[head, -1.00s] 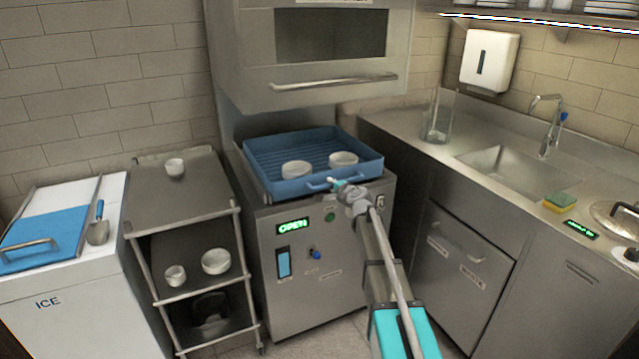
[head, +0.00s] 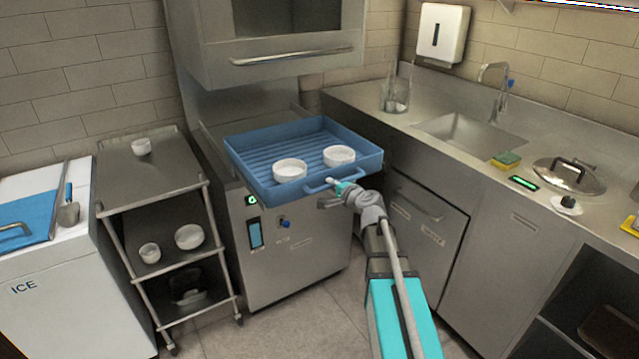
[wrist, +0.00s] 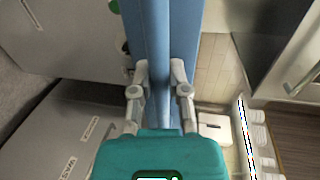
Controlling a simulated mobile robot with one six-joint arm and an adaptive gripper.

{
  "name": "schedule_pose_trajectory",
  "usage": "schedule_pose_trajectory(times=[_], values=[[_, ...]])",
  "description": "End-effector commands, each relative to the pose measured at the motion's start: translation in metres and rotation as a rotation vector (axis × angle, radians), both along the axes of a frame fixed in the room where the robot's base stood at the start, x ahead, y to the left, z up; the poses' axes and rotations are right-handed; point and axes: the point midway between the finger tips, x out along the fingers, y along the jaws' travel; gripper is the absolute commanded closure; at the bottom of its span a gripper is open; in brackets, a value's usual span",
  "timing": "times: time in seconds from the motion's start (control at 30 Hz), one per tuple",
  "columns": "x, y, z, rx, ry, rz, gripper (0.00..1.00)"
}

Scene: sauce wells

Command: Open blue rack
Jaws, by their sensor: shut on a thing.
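The blue rack (head: 268,142) is a tray with a ribbed floor, sticking out over the front of the steel machine (head: 290,262) in the head view. Two white bowls, a left one (head: 290,170) and a right one (head: 339,155), sit in it. My gripper (head: 336,187) is at the handle (head: 318,187) on the rack's front side. In the wrist view, my gripper's two fingers (wrist: 160,88) are shut on the blue rack's handle (wrist: 160,45), one finger on each side. The fingertips' contact is partly hidden.
The machine's raised hood (head: 285,45) is above and behind the rack. A steel shelf cart (head: 150,178) with white bowls stands to the left. A counter with a sink (head: 470,132) is to the right. Open floor (head: 300,325) lies in front.

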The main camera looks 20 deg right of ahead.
Motion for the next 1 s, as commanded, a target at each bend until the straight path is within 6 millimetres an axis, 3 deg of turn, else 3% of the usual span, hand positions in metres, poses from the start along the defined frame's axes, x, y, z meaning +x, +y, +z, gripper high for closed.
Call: schedule_pose_trajectory(times=[0.43, 0.47, 0.63, 1.0], values=[[-0.001, 0.001, 0.0, -0.003, -0.003, -0.002, 1.0], [-0.001, 0.001, 0.0, -0.003, -0.003, -0.002, 0.77], [-0.001, 0.004, 0.0, -0.002, -0.003, 0.004, 0.45], [-0.001, 0.007, 0.0, 0.0, -0.001, 0.008, 0.43]])
